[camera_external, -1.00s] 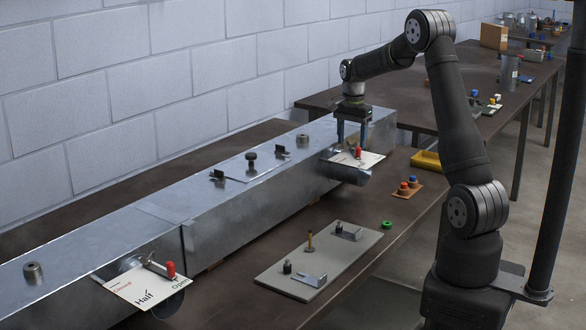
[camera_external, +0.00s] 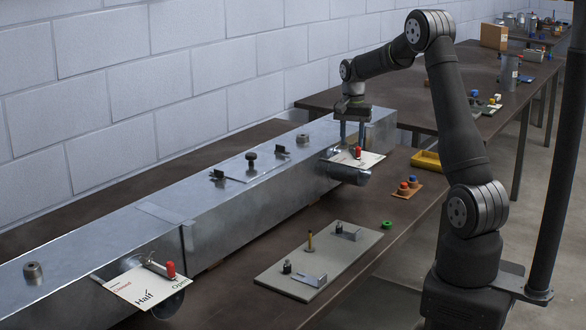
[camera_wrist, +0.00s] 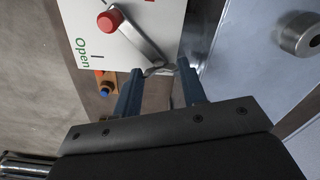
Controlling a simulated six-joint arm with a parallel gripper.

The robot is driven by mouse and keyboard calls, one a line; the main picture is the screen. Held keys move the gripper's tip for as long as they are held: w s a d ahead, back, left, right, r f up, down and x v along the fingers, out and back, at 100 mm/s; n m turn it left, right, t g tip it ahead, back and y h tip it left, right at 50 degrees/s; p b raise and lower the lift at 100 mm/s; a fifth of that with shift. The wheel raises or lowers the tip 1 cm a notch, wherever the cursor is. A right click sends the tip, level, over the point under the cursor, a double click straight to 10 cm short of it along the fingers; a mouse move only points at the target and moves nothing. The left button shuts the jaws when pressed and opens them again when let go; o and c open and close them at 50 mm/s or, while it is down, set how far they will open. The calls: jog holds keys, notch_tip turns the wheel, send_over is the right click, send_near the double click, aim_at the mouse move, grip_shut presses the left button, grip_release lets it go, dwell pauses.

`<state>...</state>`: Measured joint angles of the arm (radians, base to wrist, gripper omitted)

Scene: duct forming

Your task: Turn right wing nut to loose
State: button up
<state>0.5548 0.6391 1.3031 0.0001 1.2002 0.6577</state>
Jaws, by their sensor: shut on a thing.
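My gripper (camera_external: 351,142) reaches down to the right damper on the side of the metal duct (camera_external: 245,200). In the wrist view its two blue fingers (camera_wrist: 158,70) are closed around the small silver right wing nut (camera_wrist: 158,71) at the pivot of the damper lever (camera_wrist: 138,40). The fingers hide the wing nut in the external view. The lever has a red knob (camera_wrist: 110,19), also seen in the external view (camera_external: 358,152). Behind it is a white label plate (camera_wrist: 87,45); "Open" is readable in the wrist view.
A left damper plate (camera_external: 135,292) with a red-knobbed lever is at the near end of the duct. Dark fasteners (camera_external: 251,160) stand on the duct top.

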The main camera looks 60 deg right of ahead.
jog(key=n, duration=1.3)
jog(key=shift+n, duration=0.3)
dwell(0.4)
jog(key=o, duration=1)
notch_tip(320, 180, up, 18)
jog(key=shift+f, duration=0.25)
